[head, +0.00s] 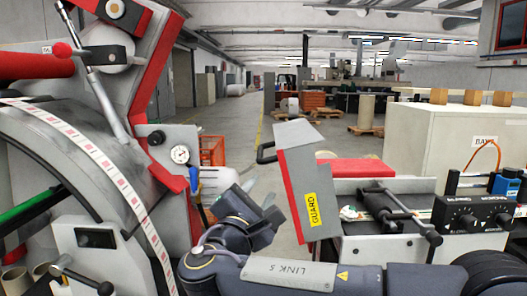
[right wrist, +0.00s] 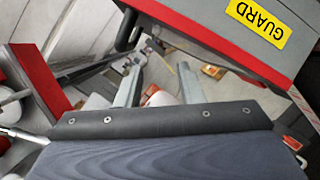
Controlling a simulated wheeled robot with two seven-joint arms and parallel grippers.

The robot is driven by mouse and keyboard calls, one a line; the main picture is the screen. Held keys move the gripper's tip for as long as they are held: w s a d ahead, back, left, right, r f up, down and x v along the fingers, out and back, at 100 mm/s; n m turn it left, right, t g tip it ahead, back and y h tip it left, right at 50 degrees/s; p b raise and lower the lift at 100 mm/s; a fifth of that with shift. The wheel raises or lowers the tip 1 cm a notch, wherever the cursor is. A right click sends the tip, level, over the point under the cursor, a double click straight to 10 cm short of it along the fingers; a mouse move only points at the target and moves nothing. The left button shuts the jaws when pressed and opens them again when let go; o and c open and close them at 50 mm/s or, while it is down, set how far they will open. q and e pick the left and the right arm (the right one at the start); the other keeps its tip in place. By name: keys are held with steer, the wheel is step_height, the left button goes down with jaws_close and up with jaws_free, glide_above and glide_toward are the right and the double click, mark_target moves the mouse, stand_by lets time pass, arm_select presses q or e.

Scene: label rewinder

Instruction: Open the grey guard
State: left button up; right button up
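The grey guard (head: 306,180) is a bent sheet panel with a red edge and a yellow GUARD label. It stands nearly upright, slightly tilted, at the left end of the right-hand machine. A black bar handle (head: 264,153) sticks out from its left side. In the right wrist view the guard (right wrist: 215,22) fills the top right, with the handle (right wrist: 127,30) left of it. My right gripper (head: 261,193) is below the handle and left of the guard, apart from both. Its two fingers (right wrist: 161,72) are spread with nothing gripped between them. My left gripper is out of view.
A large grey and red rewinder with a label strip (head: 107,171) and gauge (head: 180,154) stands close on the left. A control box with knobs (head: 468,219) and a cream cabinet (head: 435,140) stand right. An open aisle runs behind the gap.

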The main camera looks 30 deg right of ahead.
mark_target(260, 153)
steer(key=shift+n+t+h, duration=0.3)
steer(key=shift+t+h, duration=0.2)
steer(key=shift+t, duration=0.2)
steer(key=w+d+r+p, duration=0.2)
steer(key=w+r, duration=0.1)
steer(key=w+d+r+p, duration=0.1)
steer(key=w+r, duration=0.1)
steer(key=shift+w+r, duration=0.2)
steer(key=shift+w, duration=0.05)
steer(key=shift+w+d, duration=0.3)
steer(key=shift+d, duration=0.1)
steer(key=shift+c, duration=0.2)
jaws_close()
